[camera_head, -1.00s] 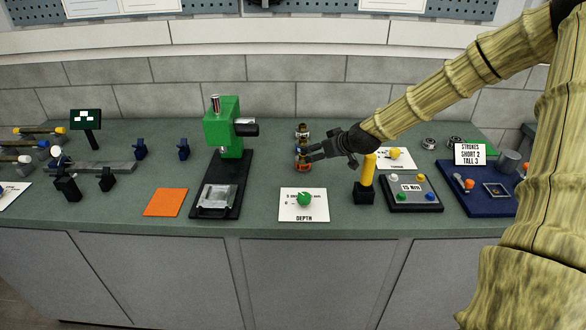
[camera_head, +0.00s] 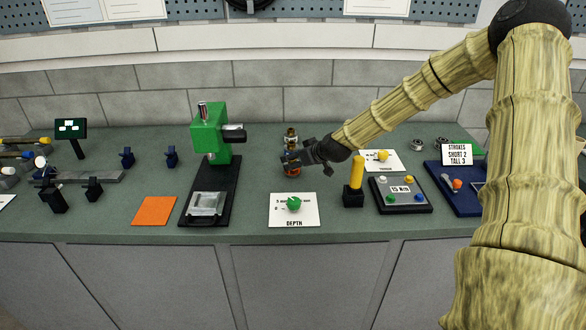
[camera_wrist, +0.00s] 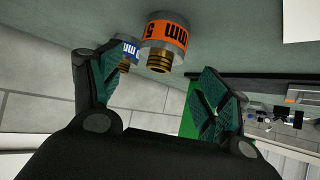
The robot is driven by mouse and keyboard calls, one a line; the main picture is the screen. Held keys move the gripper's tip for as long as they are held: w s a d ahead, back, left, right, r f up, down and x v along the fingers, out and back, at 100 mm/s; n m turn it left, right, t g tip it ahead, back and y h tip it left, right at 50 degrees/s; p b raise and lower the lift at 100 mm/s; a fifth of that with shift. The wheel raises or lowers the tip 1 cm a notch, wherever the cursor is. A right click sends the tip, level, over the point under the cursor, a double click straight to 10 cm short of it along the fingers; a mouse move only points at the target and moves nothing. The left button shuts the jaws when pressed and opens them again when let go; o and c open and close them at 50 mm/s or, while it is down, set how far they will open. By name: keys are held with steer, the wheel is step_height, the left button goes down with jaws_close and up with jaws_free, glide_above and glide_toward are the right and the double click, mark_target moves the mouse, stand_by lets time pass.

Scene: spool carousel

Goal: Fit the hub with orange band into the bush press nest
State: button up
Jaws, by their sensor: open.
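The hub with the orange band (camera_head: 292,171) stands on the counter right of the green press, at the front of a row of hubs. In the wrist view, which is upside down, the orange-banded hub (camera_wrist: 166,32) shows a brass stepped top between and beyond my fingertips. A blue-banded hub (camera_wrist: 128,48) is close behind it. My gripper (camera_head: 303,156) is open and empty beside the orange-banded hub; its two fingers also show spread in the wrist view (camera_wrist: 157,72). The green bush press (camera_head: 209,136) has a silver nest (camera_head: 206,205) at the front of its black base.
A white DEPTH card with a green knob (camera_head: 294,206) lies in front of the hubs. An orange mat (camera_head: 154,211) lies left of the press.

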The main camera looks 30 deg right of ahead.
steer(key=shift+w+f, duration=0.1)
steer(key=shift+f, duration=0.05)
steer(key=shift+w+f+p, duration=0.6)
steer(key=shift+w+f, duration=0.1)
steer(key=shift+f, duration=0.3)
steer(key=shift+x, duration=1.25)
steer(key=c, duration=1.6)
steer(key=shift+r, duration=0.1)
